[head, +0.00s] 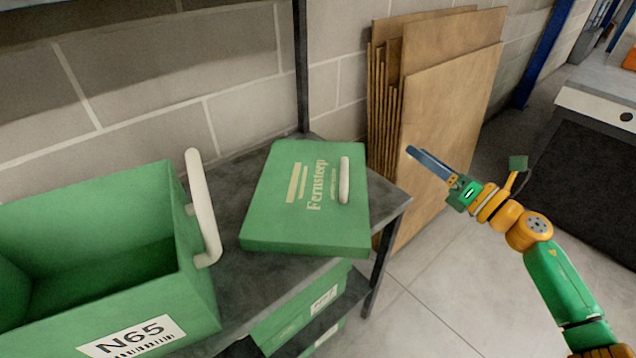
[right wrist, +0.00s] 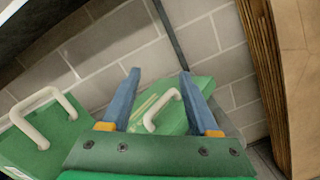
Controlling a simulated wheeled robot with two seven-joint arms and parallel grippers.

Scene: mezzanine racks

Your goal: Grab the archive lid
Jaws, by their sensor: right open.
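The archive lid (head: 270,215) is a flat green cover marked "Fernsteep" with a white bar handle (head: 345,180). It lies on the right part of the grey shelf top. My right gripper (head: 410,150) is to the right of the lid and apart from it, with blue fingers. In the right wrist view the fingers (right wrist: 158,75) are spread and empty, and the lid (right wrist: 172,122) with its white handle (right wrist: 162,110) shows between and beyond them. My left gripper is not in view.
An open green box (head: 195,290) labelled N65 with a white handle stands left of the lid. More green boxes (head: 300,308) sit on the shelf below. A dark post (head: 301,70) rises behind the lid. Flat cardboard sheets (head: 440,110) lean on the block wall.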

